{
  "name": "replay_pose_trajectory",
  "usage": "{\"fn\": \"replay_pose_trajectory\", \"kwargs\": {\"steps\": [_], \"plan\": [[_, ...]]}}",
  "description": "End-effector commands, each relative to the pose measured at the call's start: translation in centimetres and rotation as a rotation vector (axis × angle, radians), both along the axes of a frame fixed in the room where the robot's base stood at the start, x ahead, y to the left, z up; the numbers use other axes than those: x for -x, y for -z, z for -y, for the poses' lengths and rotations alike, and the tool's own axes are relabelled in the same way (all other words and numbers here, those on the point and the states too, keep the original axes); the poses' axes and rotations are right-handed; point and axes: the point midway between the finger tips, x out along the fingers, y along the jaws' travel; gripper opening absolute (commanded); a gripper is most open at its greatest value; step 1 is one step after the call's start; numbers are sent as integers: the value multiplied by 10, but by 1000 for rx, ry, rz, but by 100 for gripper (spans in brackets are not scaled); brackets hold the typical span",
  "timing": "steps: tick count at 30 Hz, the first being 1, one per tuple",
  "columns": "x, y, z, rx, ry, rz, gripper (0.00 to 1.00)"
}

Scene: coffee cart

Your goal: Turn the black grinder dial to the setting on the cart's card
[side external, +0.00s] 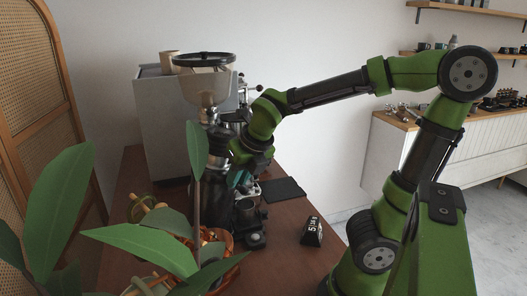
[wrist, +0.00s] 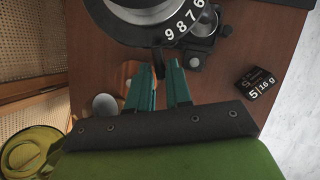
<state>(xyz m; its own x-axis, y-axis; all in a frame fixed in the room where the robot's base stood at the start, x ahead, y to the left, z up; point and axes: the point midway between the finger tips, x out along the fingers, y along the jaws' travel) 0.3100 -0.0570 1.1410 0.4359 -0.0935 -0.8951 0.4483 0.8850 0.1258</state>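The grinder (side external: 204,88) stands on the wooden cart, with a dark round lid on its hopper. Its black dial (wrist: 172,31) shows at the top of the wrist view with white numbers 9, 8, 7 and 6; the rest is cut off. The card (wrist: 257,82) is a small black block reading "5 | 16 g"; it also stands at the front right in the side view (side external: 312,232). My gripper (wrist: 160,78) has two teal fingers with a narrow gap, at a dark tab (wrist: 158,58) below the dial. I cannot tell whether they touch the tab.
A plant (side external: 140,245) covers part of the grinder and a basket (side external: 210,240) in the side view. A dark flat mat (side external: 283,189) lies right of the grinder. A pale cup (wrist: 104,104) is left of my fingers. The cart top (wrist: 225,75) is bare between dial and card.

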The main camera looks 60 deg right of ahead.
Motion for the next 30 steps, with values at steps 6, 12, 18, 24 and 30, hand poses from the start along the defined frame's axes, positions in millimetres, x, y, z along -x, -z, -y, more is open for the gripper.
{"fn": "replay_pose_trajectory", "kwargs": {"steps": [6,12,18,24,30], "plan": [[0,0,0,0,0,-1,40],[1,0,0,0,0,-2,40],[9,-20,-2,-2,0,3,40],[29,-62,-7,-1,-1,6,40],[51,-105,-11,-1,0,6,40]]}}
